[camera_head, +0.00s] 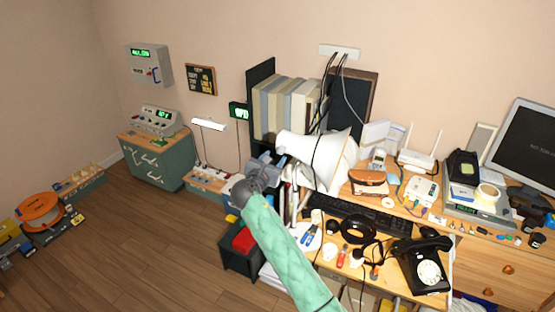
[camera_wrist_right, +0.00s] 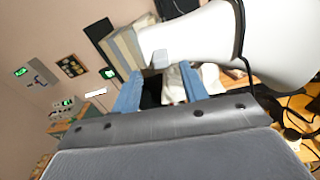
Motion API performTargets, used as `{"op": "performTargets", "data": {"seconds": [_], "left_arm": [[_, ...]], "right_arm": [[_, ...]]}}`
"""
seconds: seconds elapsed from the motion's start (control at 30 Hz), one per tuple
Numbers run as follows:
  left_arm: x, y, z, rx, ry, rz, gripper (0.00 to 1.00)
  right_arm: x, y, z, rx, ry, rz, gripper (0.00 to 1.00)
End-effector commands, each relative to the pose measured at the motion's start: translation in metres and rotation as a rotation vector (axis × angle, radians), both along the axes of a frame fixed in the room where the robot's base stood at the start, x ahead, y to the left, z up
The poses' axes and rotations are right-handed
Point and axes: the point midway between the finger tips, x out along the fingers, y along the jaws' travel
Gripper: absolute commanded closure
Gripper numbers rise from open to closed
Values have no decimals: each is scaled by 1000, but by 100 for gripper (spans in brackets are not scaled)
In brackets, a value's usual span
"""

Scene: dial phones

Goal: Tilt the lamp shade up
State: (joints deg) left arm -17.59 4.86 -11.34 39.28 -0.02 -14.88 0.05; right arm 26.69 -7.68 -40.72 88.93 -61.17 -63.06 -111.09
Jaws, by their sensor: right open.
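The white lamp shade (camera_head: 335,155) hangs over the left part of the desk, its narrow end to the left and its wide rim to the right. A dark cable runs across it. My right gripper (camera_head: 270,168) is just below and left of the narrow end. In the right wrist view the shade (camera_wrist_right: 245,45) fills the upper right, and my right gripper (camera_wrist_right: 160,90) has its two blue fingers apart with nothing clearly held between them. The narrow end lies just beyond the fingertips; contact cannot be told. My left gripper is not in view.
A row of binders (camera_head: 285,108) stands behind the shade. A keyboard (camera_head: 365,213), a black dial phone (camera_head: 425,265) and headphones (camera_head: 358,229) lie on the crowded desk. A green cabinet (camera_head: 158,160) stands at the left. Open floor (camera_head: 130,240) lies left of my arm.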

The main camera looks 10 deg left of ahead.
Motion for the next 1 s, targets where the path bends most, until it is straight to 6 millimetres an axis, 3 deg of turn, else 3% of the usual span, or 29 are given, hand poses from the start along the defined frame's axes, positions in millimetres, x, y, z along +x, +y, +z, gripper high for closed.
{"op": "performTargets", "data": {"seconds": [0.27, 0.73, 0.87, 1.0], "left_arm": [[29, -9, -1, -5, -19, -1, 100], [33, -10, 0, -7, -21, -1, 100], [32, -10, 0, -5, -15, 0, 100], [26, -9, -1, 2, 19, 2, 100]], "right_arm": [[-24, 6, 0, 1, 0, -1, 56], [-28, 7, 1, 20, -5, -2, 56], [-27, 7, 1, 135, -35, -3, 56], [-26, 13, 1, 376, -87, 16, 56]]}}
